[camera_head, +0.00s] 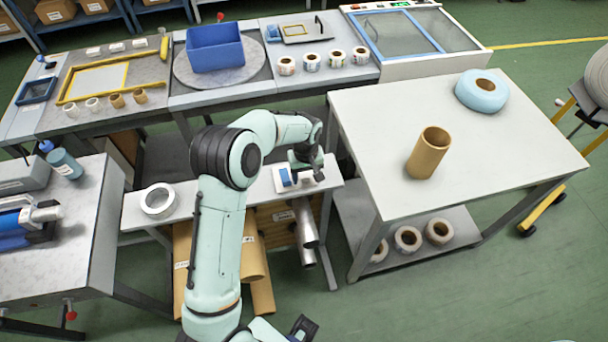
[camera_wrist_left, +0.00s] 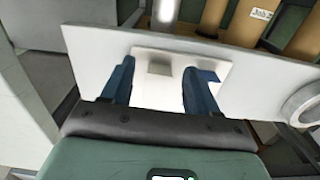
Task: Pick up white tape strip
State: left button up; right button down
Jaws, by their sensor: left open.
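A white plate (camera_head: 281,187) lies on the narrow bench, and the wrist view shows it between the fingers (camera_wrist_left: 185,97).
A white tape roll (camera_head: 158,200) lies on the same bench to the left. Cardboard tubes (camera_head: 254,250) and silver rolls (camera_head: 304,222) are below. The white table (camera_head: 380,130) at right carries a brown core (camera_head: 429,153) and a blue roll (camera_head: 482,91); its edge is close to my left gripper.

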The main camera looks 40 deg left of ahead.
pick_arm(q)
grip_shut()
